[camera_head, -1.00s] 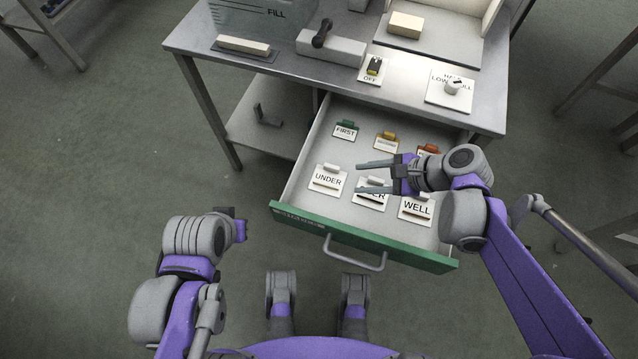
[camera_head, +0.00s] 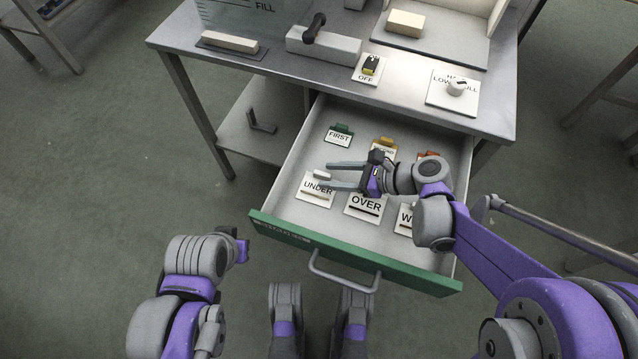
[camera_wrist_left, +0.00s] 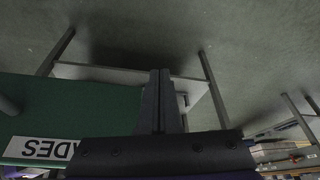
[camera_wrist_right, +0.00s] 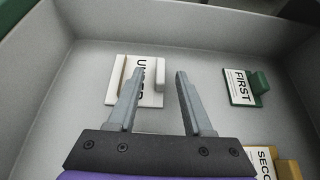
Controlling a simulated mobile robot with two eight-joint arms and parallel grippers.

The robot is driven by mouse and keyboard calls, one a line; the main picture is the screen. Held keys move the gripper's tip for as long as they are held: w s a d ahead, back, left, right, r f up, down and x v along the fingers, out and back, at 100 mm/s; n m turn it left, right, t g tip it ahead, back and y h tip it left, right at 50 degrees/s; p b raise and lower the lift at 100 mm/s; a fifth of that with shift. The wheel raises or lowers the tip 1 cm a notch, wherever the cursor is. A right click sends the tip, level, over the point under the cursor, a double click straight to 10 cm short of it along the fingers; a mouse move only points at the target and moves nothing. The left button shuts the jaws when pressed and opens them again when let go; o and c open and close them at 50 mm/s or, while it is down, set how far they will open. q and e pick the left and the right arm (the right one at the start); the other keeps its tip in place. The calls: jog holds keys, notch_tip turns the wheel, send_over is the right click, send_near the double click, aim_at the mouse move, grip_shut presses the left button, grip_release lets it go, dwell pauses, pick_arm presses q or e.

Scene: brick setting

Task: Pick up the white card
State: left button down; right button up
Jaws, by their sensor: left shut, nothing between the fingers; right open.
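White cards lie in the open drawer (camera_head: 290,212): UNDER (camera_head: 316,195), OVER (camera_head: 365,208) and one partly hidden, with a W showing (camera_head: 404,222). In the right wrist view, the UNDER card (camera_wrist_right: 150,90) lies ahead, partly behind the open fingers (camera_wrist_right: 154,95). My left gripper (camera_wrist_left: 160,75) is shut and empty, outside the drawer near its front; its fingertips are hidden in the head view.
Farther back in the drawer are the green-tabbed FIRST card (camera_head: 339,138), an orange-tabbed card (camera_head: 383,146) and a red-tabbed card (camera_head: 428,155), partly hidden. The steel table (camera_head: 300,70) above holds a switch (camera_head: 370,66) and a knob plate (camera_head: 450,92).

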jog(key=shift+x, duration=0.8)
grip_shut()
